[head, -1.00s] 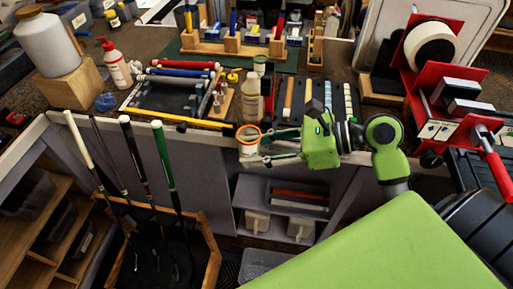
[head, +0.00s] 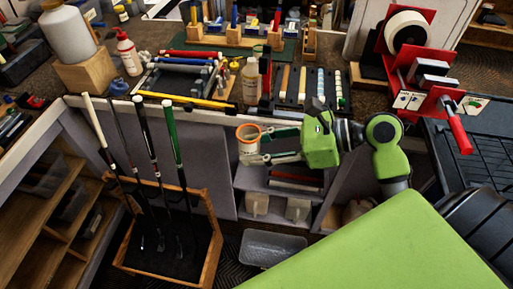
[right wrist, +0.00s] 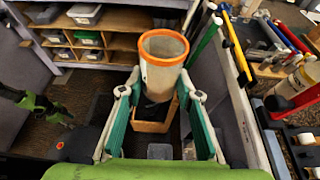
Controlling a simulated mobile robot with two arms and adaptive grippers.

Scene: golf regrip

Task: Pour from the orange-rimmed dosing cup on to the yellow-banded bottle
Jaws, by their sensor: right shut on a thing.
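The orange-rimmed dosing cup (head: 248,141) is whitish and upright. My right gripper (head: 262,143) is shut on it, with one finger on each side, in front of the bench edge. In the right wrist view the cup (right wrist: 163,68) sits between the fingertips; its contents are hidden. A clear bottle with a white label (head: 250,82) stands on the bench behind the cup. A yellow band is not clear on it, so I cannot tell if it is the yellow-banded bottle. A green and dark shape at the left of the wrist view may be my left gripper (right wrist: 45,107); its fingers are unclear.
A red-capped bottle (head: 128,52) and a large white jug (head: 67,36) stand at the bench's left. Golf clubs (head: 170,145) stand in a wooden rack below. A red stand (head: 432,70) is at the right. A clear bin (head: 272,248) lies on the floor.

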